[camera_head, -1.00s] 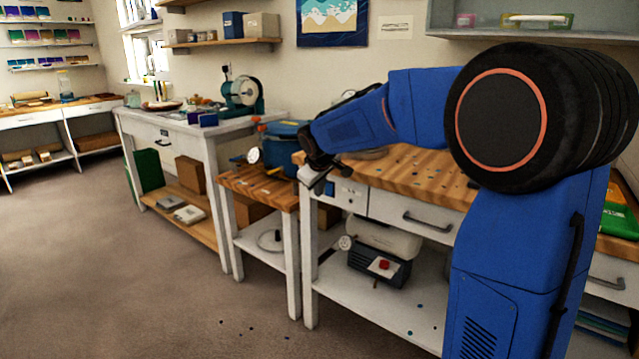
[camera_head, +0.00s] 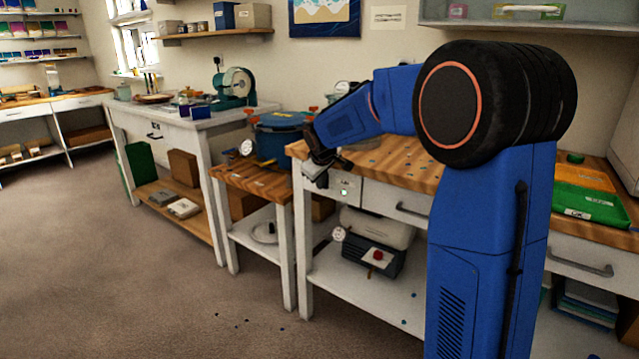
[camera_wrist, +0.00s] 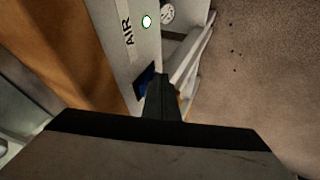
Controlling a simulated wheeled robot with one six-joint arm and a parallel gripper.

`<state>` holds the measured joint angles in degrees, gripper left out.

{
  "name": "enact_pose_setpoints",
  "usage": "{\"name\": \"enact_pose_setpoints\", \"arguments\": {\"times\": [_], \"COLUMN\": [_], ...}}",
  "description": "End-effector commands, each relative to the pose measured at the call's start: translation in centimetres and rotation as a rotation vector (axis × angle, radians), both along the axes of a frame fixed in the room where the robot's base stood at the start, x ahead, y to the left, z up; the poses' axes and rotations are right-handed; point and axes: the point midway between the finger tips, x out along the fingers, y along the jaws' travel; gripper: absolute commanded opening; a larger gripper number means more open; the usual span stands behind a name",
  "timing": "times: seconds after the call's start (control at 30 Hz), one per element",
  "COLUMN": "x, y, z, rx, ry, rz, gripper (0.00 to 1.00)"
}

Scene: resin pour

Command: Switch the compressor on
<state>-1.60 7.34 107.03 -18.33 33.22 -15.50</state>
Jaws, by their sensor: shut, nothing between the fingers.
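The compressor (camera_head: 372,256) sits on the shelf under the wooden bench, with a pale tank, a dark base and a red knob. A pale panel (camera_head: 345,184) is on the bench front above it. In the wrist view the panel (camera_wrist: 117,12) bears the label "AIR", a bright whitish-green round indicator (camera_wrist: 147,22) and a dark blue switch (camera_wrist: 145,82). My gripper (camera_head: 318,180) is at the panel's left side. Its shut, empty fingers (camera_wrist: 162,84) are right at the switch and partly cover it. I cannot tell whether they touch.
A blue pot (camera_head: 280,138) with a gauge (camera_head: 246,147) stands on the low table left of the bench. Green and orange trays (camera_head: 585,203) lie on the bench at right. The floor (camera_head: 130,270) at left is open.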

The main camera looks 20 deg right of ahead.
Motion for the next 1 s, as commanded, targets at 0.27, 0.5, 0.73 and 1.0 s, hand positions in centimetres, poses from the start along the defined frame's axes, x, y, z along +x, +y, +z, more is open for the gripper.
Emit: {"name": "enact_pose_setpoints", "arguments": {"times": [0.27,0.5,0.73,1.0], "x": [0.1,0.1,0.2,0.2], "y": [-0.2,-0.2,-0.2,-0.2], "z": [-0.6,-0.3,0.7,1.2], "rx": [0.000,0.000,0.000,-0.001], "ry": [0.001,0.000,-0.003,-0.003], "rz": [0.000,0.000,-0.001,0.000], "gripper": [0.00,0.00,0.00,0.00]}}
